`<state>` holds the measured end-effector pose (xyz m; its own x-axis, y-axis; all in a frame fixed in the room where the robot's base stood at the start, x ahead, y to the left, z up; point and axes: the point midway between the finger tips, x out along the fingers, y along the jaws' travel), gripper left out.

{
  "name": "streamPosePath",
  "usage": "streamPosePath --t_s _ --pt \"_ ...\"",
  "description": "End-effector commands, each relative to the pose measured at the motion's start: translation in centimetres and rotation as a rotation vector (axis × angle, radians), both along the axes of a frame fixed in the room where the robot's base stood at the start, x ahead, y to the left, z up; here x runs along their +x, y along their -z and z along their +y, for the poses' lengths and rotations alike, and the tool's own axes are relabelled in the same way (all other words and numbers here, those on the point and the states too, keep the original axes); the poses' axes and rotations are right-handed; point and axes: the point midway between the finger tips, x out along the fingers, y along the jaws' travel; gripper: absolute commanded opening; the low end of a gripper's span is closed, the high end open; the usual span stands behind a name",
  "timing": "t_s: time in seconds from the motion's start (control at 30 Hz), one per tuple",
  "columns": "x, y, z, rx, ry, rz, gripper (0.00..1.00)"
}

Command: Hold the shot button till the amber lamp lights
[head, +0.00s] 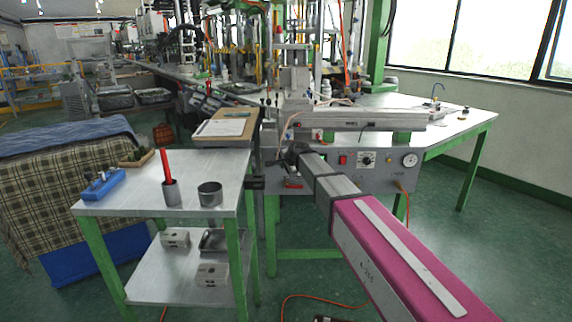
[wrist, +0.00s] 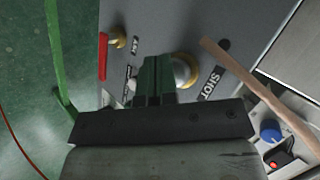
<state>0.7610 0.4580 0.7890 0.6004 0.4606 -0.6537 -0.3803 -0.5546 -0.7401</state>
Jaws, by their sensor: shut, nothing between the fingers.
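In the wrist view, the shot button (wrist: 185,70) is a round pale dome with a brass-coloured rim on the grey panel (wrist: 180,25), next to the SHOT label (wrist: 215,83). My gripper (wrist: 153,62) is shut and empty, its dark fingers over the panel and overlapping the button's left side. I cannot tell whether the fingertips touch the button. In the head view, my gripper (head: 296,152) is at the left part of the machine's front panel (head: 385,180), and the button is hidden there. I cannot make out a lit amber lamp in either view.
A red lever (wrist: 102,56) and a small brass-coloured fitting (wrist: 117,42) lie left of the fingers. The panel also carries a red switch (head: 343,160) and a gauge (head: 409,159). A cart (head: 140,188) with a metal cup (head: 210,194) stands left. An orange hose (head: 325,299) lies on the floor.

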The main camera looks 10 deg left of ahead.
Motion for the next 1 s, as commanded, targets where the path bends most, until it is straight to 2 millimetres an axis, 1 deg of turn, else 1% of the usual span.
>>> streamPosePath --t_s 0.73,1.0 --pt "0.81 -0.01 0.21 0.0 0.0 0.0 0.0" --pt "0.8 -0.01 0.2 0.0 0.001 -0.001 0.0"
